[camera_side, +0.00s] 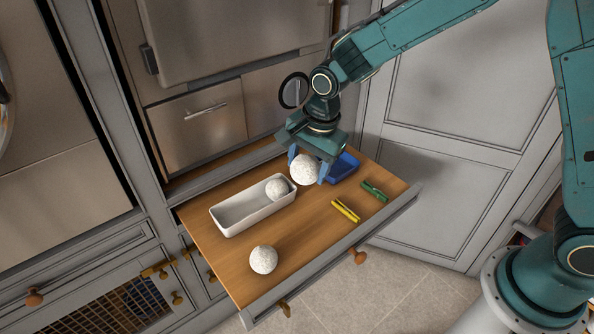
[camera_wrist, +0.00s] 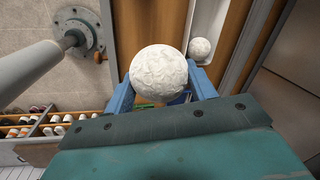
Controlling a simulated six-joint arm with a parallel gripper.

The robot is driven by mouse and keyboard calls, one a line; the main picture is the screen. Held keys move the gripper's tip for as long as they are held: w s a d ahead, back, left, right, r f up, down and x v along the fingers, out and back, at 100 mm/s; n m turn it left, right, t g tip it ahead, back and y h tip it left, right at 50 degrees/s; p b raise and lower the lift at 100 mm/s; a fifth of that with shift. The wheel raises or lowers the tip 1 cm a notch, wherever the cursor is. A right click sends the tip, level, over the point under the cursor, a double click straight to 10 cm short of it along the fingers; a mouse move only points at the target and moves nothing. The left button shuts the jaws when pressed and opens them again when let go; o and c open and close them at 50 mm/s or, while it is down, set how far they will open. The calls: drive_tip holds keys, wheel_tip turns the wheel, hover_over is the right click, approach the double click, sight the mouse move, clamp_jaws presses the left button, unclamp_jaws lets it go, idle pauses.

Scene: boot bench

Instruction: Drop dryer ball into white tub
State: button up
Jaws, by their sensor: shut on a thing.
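My gripper (camera_side: 307,172) is shut on a white dryer ball (camera_side: 303,169), held above the drawer to the right of the tub. In the wrist view the held ball (camera_wrist: 159,73) sits between the blue fingers of my gripper (camera_wrist: 161,86). The white tub (camera_side: 243,217) is a long open tray lying on the wooden drawer board. A second dryer ball (camera_side: 277,187) rests inside its right end; it also shows in the wrist view (camera_wrist: 199,48). A third dryer ball (camera_side: 263,260) lies on the board in front of the tub.
A blue tray (camera_side: 344,167) stands behind my gripper, partly hidden. A yellow clothespin (camera_side: 345,210) and a green clothespin (camera_side: 374,191) lie on the right of the board. The drawer's grey front edge (camera_side: 330,262) bounds it. Bare board (camera_side: 303,226) lies between tub and clothespins.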

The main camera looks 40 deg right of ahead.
drive_tip(key=shift+w, duration=0.15)
drive_tip(key=w+a+f, duration=0.1)
drive_tip(key=w+f, duration=0.2)
drive_tip(key=w, duration=0.4)
drive_tip(key=w+a+f, duration=0.2)
drive_tip(key=w+f, duration=0.1)
drive_tip(key=w, duration=0.4)
drive_tip(key=shift+w, duration=0.4)
drive_tip(key=shift+f, duration=0.2)
drive_tip(key=shift+f, duration=2.9)
drive_tip(key=o, duration=1.1)
drive_tip(key=shift+c, duration=0.2)
drive_tip(key=shift+r, duration=0.2)
